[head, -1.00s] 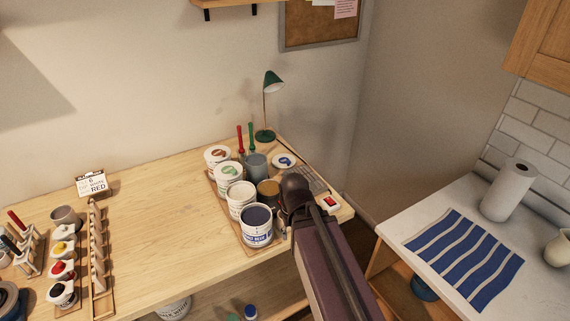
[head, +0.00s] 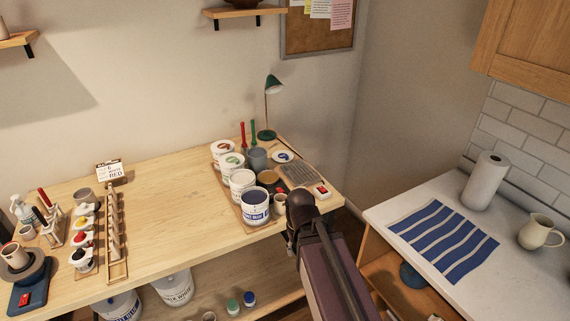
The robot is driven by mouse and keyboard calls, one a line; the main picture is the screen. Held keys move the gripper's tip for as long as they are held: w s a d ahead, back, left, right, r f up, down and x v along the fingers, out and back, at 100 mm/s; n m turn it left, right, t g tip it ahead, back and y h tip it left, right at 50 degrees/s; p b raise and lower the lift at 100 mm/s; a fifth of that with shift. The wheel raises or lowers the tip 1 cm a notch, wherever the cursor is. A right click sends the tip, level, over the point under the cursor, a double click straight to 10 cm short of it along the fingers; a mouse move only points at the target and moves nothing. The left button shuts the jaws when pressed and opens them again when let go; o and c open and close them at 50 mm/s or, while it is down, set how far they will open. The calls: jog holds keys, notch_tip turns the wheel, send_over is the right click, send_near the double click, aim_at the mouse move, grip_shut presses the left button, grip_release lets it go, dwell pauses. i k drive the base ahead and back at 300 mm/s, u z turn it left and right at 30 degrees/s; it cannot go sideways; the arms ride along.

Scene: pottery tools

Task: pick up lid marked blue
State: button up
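A round white lid with a blue mark (head: 283,157) lies at the back right of the wooden workbench, behind the keyboard-like grey board and right of a grey-blue cup. Other white tubs with coloured marks on top, one red-brown (head: 222,147) and one green (head: 232,160), stand to its left. A tub with a blue label and dark blue contents (head: 255,206) stands at the front. My arm rises from the bottom right, its dark end in front of the bench's right corner. My gripper's fingers do not show, and the lid is clear of my arm.
Red and green upright tools (head: 254,133) and a green lamp (head: 268,134) stand close to the lid. A small mug (head: 280,203) and a red-buttoned device (head: 322,191) are near the right edge. The middle of the workbench (head: 175,195) is clear. A counter with a striped cloth (head: 442,240) is at right.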

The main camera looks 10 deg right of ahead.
aim_at(280, 156)
jog(key=u, duration=0.05)
jog(key=k, duration=0.1)
jog(key=z, duration=0.4)
jog(key=i, duration=1.2)
jog(key=u, duration=0.25)
